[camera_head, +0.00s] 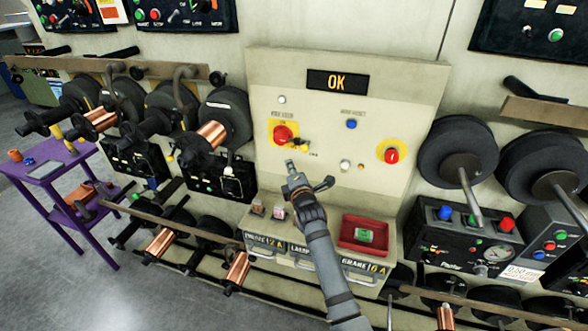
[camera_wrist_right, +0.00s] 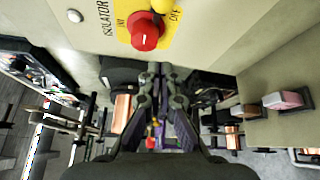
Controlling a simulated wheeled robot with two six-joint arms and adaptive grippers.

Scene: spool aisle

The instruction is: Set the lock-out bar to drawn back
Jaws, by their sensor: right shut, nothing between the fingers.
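The cream panel (camera_head: 343,190) carries a red isolator knob (camera_head: 283,134) on a yellow plate; in the wrist view the knob (camera_wrist_right: 145,32) is near the top. A small dark bar with yellow parts (camera_head: 300,145) sits at its lower right, perhaps the lock-out bar; how far it is drawn I cannot tell. A yellow knob end (camera_wrist_right: 162,5) shows beside the red knob in the wrist view, cut by the edge. My right gripper (camera_head: 291,167) is shut and empty, below the isolator and apart from it; its fingers (camera_wrist_right: 160,70) show in the wrist view. My left gripper is not in view.
Below is a ledge with a red tray (camera_head: 363,236). Spools (camera_head: 224,117) flank the left side, black reels (camera_head: 457,158) the right. A purple table (camera_head: 50,170) stands far left.

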